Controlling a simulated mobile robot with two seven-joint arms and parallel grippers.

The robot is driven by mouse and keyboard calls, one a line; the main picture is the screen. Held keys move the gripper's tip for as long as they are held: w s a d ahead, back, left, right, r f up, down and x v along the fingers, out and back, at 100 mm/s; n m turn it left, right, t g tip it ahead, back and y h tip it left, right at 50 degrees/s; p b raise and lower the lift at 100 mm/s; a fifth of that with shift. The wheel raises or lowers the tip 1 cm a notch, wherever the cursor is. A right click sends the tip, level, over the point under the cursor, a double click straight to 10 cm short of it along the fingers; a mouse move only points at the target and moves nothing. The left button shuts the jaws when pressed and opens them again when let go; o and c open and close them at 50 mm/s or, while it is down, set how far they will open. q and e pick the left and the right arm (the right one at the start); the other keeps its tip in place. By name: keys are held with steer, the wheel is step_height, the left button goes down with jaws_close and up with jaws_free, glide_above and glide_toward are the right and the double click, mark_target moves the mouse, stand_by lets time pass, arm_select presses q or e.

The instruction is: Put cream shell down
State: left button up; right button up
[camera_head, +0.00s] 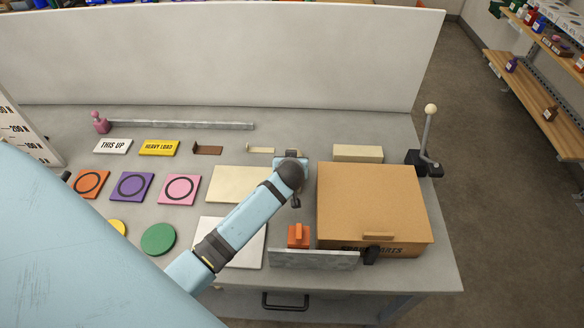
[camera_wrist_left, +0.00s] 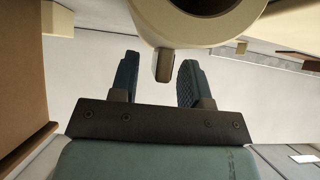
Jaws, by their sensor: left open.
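In the left wrist view a round cream piece with a dark hollow, which looks like the cream shell (camera_wrist_left: 148,27), fills the top middle. A short grey-brown tab (camera_wrist_left: 164,66) hangs from it between my left gripper's fingers. My left gripper (camera_wrist_left: 158,78) is open, with a visible gap on each side of the tab. In the head view my left arm reaches from the lower left to the wrist (camera_head: 290,173), just left of the brown box. The shell cannot be made out there. My right gripper is not in view.
The brown box (camera_head: 372,200) stands right of my wrist, with a cream block (camera_head: 357,152) behind it. A cream mat (camera_head: 232,184) and white mat (camera_head: 250,248) lie to the left. An orange piece (camera_head: 298,236) and grey plate (camera_head: 312,259) are in front.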

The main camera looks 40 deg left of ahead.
arm_select(q)
steer(key=shift+c, duration=0.4)
jaws_close()
steer(key=shift+r, duration=0.1)
